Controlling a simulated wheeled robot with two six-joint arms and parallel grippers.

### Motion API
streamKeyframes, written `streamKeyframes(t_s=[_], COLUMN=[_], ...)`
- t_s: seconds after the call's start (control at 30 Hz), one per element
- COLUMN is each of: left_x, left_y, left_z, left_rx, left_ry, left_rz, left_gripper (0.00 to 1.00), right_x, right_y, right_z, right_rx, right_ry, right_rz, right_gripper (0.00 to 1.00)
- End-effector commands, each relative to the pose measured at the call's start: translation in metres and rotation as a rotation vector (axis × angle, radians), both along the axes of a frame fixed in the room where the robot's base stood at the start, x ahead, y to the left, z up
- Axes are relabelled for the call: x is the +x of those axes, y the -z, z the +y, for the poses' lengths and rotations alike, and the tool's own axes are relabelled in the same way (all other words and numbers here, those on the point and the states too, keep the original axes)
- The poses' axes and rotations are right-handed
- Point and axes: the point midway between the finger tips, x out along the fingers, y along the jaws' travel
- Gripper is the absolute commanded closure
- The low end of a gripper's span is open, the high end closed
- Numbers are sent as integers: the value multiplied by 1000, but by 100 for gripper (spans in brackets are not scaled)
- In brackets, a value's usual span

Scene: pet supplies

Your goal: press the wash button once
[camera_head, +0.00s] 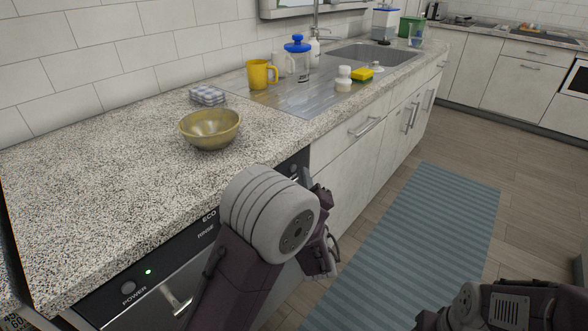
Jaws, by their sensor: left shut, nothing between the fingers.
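The dishwasher's black control panel (180,258) runs under the counter's front edge. It carries the labels POWER, RINSE and ECO, a round button (129,288) above POWER, and a lit green light. I read no WASH label; my left arm covers much of the panel right of ECO. Another small part of the panel (293,168) shows beyond the arm. My left gripper (320,192) is shut and empty, partly hidden behind its own wrist, in front of the panel's right end. I cannot tell if it touches a button. My right arm shows at bottom right; its fingers are not visible.
A blue striped mat (420,240) lies on the floor.

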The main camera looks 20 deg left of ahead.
Motion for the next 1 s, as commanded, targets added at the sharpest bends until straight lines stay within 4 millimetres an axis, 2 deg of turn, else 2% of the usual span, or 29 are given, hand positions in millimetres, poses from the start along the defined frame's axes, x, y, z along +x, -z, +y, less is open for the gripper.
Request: streamKeyframes(t_s=[0.37, 1.0], left_x=[3, 4], left_y=[1, 0], left_z=[8, 11], left_rx=[-1, 0], left_ry=[-1, 0], left_rz=[0, 0], left_gripper=[100, 100], right_x=[0, 0], right_y=[6, 8], right_z=[0, 0], right_rx=[0, 0], right_ry=[0, 0], right_rz=[0, 0], right_gripper=[41, 41])
